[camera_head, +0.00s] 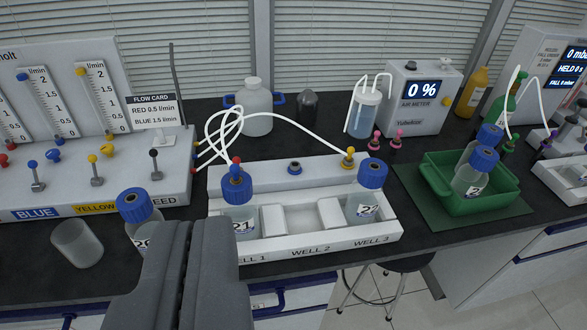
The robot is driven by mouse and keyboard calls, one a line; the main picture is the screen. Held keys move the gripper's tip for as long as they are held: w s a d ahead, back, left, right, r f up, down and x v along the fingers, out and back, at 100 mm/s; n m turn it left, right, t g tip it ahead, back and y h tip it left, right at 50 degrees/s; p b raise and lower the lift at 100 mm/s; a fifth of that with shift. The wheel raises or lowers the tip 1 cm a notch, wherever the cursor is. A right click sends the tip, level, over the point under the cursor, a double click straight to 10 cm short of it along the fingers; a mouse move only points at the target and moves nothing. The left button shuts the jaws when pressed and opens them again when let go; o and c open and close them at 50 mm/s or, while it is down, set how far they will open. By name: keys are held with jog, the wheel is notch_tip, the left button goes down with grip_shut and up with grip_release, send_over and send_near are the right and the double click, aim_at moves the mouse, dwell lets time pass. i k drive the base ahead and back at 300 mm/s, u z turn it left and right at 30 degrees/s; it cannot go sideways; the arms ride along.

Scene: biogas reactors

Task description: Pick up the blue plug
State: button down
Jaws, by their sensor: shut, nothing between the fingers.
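White hoses (215,130) loop near the red and yellow plugs. My gripper (208,228) is shut and empty at the lower left of centre, nearer than the rack and apart from the blue fitting. It covers part of bottle 20 (138,213).
Bottle 22 (366,205) stands in well 3; the middle well looks empty. A flow panel (90,175) and a clear beaker (77,243) are left. A white jug (254,105), gas washing bottle (364,112), pink plugs (374,142) and green tray (440,183) stand behind or right.

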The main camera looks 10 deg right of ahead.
aim_at(234, 169)
jog(key=u, duration=1.15)
jog(key=k, duration=1.15)
jog(key=z, duration=1.15)
jog(key=i, duration=1.7)
jog(key=u, duration=0.05)
